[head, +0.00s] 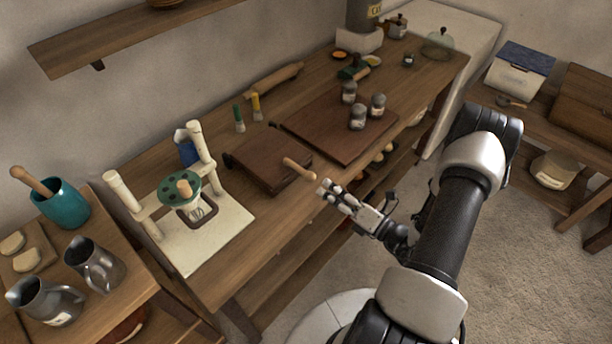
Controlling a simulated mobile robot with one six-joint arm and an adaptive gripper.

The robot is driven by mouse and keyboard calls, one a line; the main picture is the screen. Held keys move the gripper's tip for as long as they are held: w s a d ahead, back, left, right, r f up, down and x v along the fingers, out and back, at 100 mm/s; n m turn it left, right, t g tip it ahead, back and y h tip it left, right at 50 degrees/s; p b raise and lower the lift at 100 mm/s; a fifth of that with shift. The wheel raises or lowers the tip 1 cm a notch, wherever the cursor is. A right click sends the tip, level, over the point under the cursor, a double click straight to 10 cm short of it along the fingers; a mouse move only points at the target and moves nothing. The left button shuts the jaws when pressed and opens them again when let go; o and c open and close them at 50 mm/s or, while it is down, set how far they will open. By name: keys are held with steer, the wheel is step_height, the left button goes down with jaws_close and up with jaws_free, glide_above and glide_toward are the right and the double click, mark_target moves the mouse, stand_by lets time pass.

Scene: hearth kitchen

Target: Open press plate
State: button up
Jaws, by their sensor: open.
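A dark brown wooden press (262,158) lies flat on the long workbench, left of a larger brown board. Its upper plate appears to lie down on its base. A light wooden handle (299,169) sticks out from its right side. My gripper (328,190) is open and empty, just right of and below the handle's end in the picture. I see no contact between them, though the exact gap is hard to judge. A cream frame (150,215) with a green disc (180,191) stands further left on the bench.
Several grey-lidded jars (357,118) stand on the large brown board (332,137). Two brushes (256,106) and a rolling pin (275,79) are behind the press. Jugs (93,264) and a teal mortar (64,204) stand on the left table. The bench front between frame and gripper is clear.

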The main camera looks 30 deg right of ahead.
mark_target(306, 172)
steer(key=b+x, duration=0.1)
steer(key=x, duration=0.8)
steer(key=shift+w+a+b, duration=0.2)
steer(key=shift+w+b, duration=0.1)
steer(key=shift+w, duration=0.05)
jaws_close()
stand_by(0.4)
